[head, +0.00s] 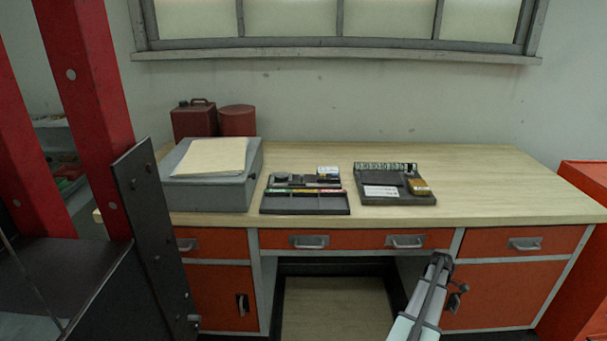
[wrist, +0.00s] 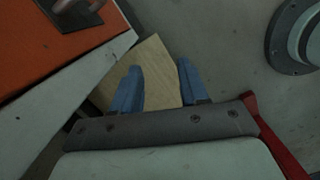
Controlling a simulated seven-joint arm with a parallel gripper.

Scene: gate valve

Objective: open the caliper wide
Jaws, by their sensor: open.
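I cannot make out a caliper for certain in either view. A dark tray (head: 305,204) on the workbench holds small tools and coloured strips, too small to tell apart. A second dark tray (head: 397,199) to its right holds a white card, a dark flat piece and a yellowish-brown item. My gripper (wrist: 160,82) shows in the wrist view with two blue fingers apart and nothing between them. It points down past the orange cabinet toward the floor. In the head view my arm rises in front of the bench at lower right; the fingers cannot be made out there.
The wooden workbench top (head: 490,190) is clear at the right. A grey box (head: 215,190) with papers on top stands at the left, with red containers (head: 238,120) behind. Orange drawers (head: 405,240) line the bench front. A red post (head: 85,100) stands at far left.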

